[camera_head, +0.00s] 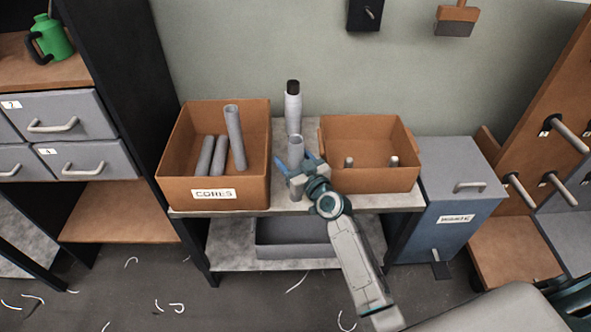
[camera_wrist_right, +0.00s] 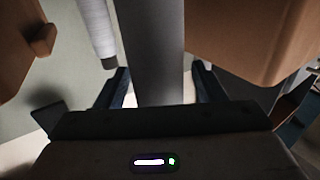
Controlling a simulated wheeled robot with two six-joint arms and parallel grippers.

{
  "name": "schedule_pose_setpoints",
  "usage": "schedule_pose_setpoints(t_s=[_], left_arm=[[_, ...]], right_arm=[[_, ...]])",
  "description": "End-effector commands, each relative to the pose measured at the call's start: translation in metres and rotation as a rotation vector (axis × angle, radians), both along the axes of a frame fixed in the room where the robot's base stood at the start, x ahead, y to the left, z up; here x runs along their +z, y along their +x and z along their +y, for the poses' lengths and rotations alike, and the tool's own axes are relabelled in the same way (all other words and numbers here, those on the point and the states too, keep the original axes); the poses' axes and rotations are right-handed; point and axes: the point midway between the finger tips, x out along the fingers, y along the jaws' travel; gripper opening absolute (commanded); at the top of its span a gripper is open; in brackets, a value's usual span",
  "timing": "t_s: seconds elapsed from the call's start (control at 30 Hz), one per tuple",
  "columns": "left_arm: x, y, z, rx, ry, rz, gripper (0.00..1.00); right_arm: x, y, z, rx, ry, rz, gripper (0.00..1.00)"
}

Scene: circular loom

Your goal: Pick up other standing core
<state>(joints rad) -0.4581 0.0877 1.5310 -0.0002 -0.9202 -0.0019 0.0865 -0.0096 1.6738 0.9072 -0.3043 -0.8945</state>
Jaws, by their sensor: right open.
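In the right wrist view the core (camera_wrist_right: 152,45) rises between the two fingers (camera_wrist_right: 160,88), with gaps visible at both sides. Another grey core (camera_head: 235,138) stands slightly tilted in the box labelled CORES (camera_head: 172,165), beside two cores (camera_head: 212,157) that lean or lie low there. My left gripper is out of view.
A white wound spool with a dark top (camera_head: 293,108) stands just behind the core. An orange-brown box with two short pegs (camera_head: 368,181) is to the right on the table (camera_head: 400,201). A grey-blue cabinet (camera_head: 452,215) stands further right. Thread scraps lie on the floor.

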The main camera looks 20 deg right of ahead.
Motion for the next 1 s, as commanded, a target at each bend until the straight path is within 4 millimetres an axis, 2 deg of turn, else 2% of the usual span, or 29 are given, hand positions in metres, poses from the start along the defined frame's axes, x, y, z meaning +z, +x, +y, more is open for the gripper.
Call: schedule_pose_setpoints(t_s=[0.23,0.4,0.5,0.83,1.0], left_arm=[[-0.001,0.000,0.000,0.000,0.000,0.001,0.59],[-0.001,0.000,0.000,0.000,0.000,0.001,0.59],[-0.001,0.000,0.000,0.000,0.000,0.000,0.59],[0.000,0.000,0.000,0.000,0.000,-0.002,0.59],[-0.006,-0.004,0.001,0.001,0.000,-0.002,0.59]], right_arm=[[-0.001,0.002,0.000,0.000,0.000,0.001,0.63],[-0.001,0.002,0.000,0.000,0.000,0.001,0.29],[-0.001,0.002,0.000,0.000,0.000,0.001,0.13],[0.002,0.002,0.000,0.000,0.000,0.000,0.13],[0.013,0.002,0.001,0.001,0.000,-0.001,0.13]])
